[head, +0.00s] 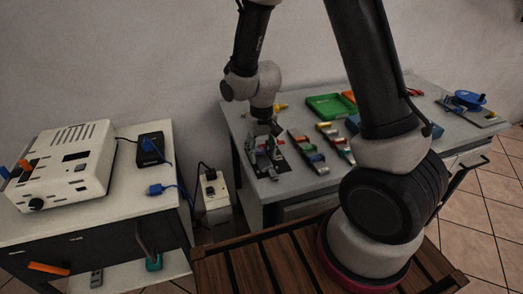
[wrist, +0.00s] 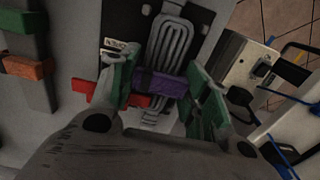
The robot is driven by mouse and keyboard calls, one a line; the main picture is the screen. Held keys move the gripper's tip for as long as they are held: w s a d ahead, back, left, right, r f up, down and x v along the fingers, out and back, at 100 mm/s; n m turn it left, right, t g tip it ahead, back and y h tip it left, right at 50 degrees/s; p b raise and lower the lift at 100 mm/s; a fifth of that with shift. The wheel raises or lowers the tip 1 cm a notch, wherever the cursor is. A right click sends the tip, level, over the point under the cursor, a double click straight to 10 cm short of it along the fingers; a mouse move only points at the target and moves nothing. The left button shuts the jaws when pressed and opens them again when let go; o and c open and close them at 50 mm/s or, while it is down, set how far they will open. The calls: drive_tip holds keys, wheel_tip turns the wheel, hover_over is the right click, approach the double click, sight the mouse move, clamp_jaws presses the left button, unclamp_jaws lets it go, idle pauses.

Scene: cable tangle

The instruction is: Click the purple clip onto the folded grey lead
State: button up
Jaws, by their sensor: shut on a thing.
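The purple clip (wrist: 160,83) is between the green finger pads of my gripper (wrist: 158,78) in the wrist view, and my gripper is shut on it. The folded grey lead (wrist: 171,42) lies in long parallel loops on a black panel. The clip crosses over the lead, whose loops show above and below it. I cannot tell whether the clip is closed around the lead or just above it. In the head view my gripper (head: 267,143) is low over the left end of the grey bench; the clip is too small to make out there.
A red piece (wrist: 125,99) lies close beside the left finger. Racks of coloured clips (head: 307,150) stand right of my gripper, with a green tray (head: 330,106) behind. A power strip (head: 214,190) stands between the bench and the white device (head: 68,165) on its cabinet.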

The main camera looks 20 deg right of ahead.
drive_tip(key=shift+f, duration=0.5)
idle(0.3)
drive_tip(key=o, duration=1.6)
drive_tip(key=shift+c, duration=0.2)
drive_tip(key=shift+r, duration=3.5)
